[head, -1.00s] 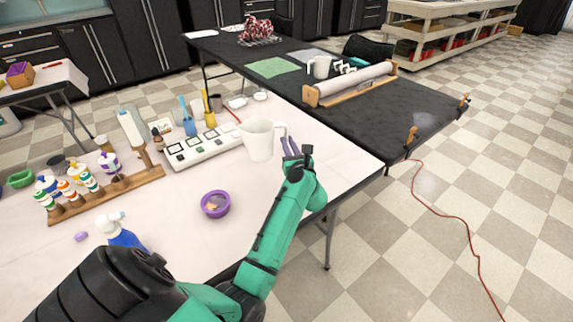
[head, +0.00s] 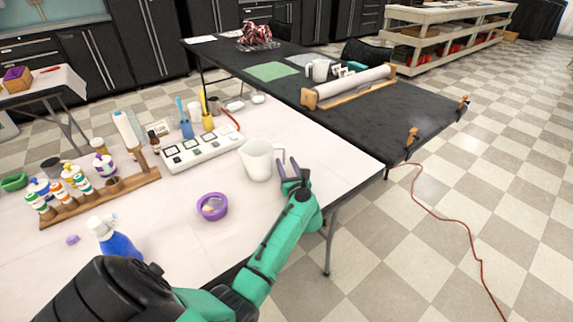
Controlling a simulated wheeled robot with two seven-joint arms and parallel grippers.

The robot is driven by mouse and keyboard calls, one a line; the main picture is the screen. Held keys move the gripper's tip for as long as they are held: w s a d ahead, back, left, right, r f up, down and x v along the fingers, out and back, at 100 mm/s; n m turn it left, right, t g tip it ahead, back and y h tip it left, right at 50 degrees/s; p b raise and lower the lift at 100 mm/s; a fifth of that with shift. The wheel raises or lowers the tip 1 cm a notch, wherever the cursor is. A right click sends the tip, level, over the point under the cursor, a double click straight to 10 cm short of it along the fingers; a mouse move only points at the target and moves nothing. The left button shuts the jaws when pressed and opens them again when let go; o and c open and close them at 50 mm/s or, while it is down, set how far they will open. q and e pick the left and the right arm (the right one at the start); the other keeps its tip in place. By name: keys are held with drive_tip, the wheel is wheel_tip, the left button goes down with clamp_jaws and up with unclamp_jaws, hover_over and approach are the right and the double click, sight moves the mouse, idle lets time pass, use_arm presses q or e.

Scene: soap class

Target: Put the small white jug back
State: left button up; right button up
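A white jug (head: 257,161) stands upright on the white table (head: 335,168), right of the purple bowl. My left gripper (head: 287,163) is just to the jug's right, on its handle side. Its two fingers are spread apart, with nothing visibly held between them. Whether a finger touches the handle is too small to tell. A second white jug (head: 320,69) stands on the black table beyond. My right gripper is out of view.
A purple bowl (head: 212,207) and a blue spray bottle (head: 118,240) are nearby. A wooden rack (head: 100,198) of bottles is at left. The table's right part is clear.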

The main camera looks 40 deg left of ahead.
use_arm(q)
drive_tip(key=shift+r, duration=0.25)
drive_tip(key=shift+s+d+p, duration=0.15)
drive_tip(key=shift+d+p, duration=0.05)
drive_tip(key=shift+p, duration=0.15)
drive_tip(key=p+v, duration=0.1)
drive_tip(key=v, duration=1)
drive_tip(key=shift+s+d, duration=0.25)
